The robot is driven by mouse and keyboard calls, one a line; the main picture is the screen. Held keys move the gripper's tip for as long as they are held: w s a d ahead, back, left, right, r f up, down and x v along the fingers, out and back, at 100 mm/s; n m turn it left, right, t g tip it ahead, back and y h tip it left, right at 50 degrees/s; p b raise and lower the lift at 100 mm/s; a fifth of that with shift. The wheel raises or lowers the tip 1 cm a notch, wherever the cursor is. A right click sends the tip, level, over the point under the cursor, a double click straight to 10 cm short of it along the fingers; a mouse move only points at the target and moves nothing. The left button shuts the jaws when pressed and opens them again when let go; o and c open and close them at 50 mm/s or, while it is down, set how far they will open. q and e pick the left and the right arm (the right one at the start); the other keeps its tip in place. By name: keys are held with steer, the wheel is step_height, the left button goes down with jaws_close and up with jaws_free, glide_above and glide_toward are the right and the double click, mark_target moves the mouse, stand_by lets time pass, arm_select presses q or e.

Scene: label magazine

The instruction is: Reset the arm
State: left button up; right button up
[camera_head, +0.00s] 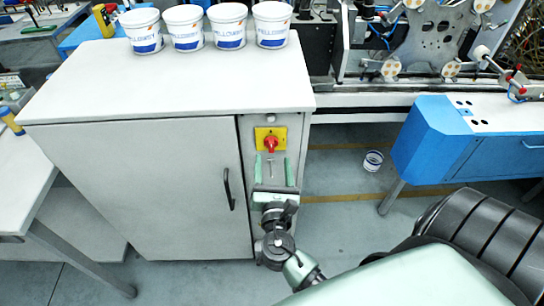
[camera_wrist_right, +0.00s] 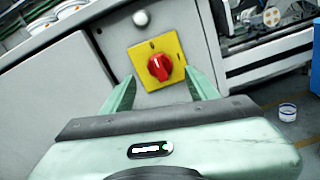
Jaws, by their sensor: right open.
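My right gripper (camera_head: 273,172) is open in front of the cabinet's narrow side panel, just below a red rotary switch (camera_head: 271,144) on a yellow plate (camera_head: 262,133). In the right wrist view the red switch (camera_wrist_right: 160,67) and its yellow plate (camera_wrist_right: 146,49) show beyond and between the two green fingers of the right gripper (camera_wrist_right: 160,88). The fingers hold nothing and appear apart from the switch. My left gripper is not in view.
The grey cabinet (camera_head: 130,190) carries several white buckets (camera_head: 187,28) on top. A machine (camera_head: 430,40) and a blue unit (camera_head: 440,145) stand to the right. A small white cup (camera_head: 373,161) is on the floor. A table (camera_head: 25,180) stands left.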

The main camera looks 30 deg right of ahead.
steer(key=shift+s+a, duration=0.4)
steer(key=shift+s, duration=0.2)
steer(key=s+a+f+m+g+y+b, duration=0.1)
steer(key=s+a+f+m+g+y, duration=0.15)
steer(key=f, duration=0.95)
steer(key=s+a+f+m+g+y+b, duration=0.1)
steer(key=s+f+m+g+y, duration=0.2)
steer(key=f, duration=0.9)
steer(key=s+a+f+m+g+y+b, duration=0.1)
steer(key=s+f+m+g, duration=0.3)
steer(key=f, duration=0.9)
steer(key=s+f+m+g+y, duration=0.1)
steer(key=s+f+m, duration=0.4)
steer(key=s, duration=0.4)
steer(key=s+f+m+g+y+b, duration=0.1)
steer(key=s+f+m, duration=0.4)
steer(key=s, duration=0.5)
steer(key=s+f+m+g+y, duration=0.1)
steer(key=s+f+m+g, duration=0.1)
steer(key=s+f+m, duration=0.3)
steer(key=s+f, duration=0.4)
steer(key=shift+s+a+g+b, duration=0.15)
steer(key=shift+a+g+b, duration=0.15)
steer(key=shift+g+b, duration=0.1)
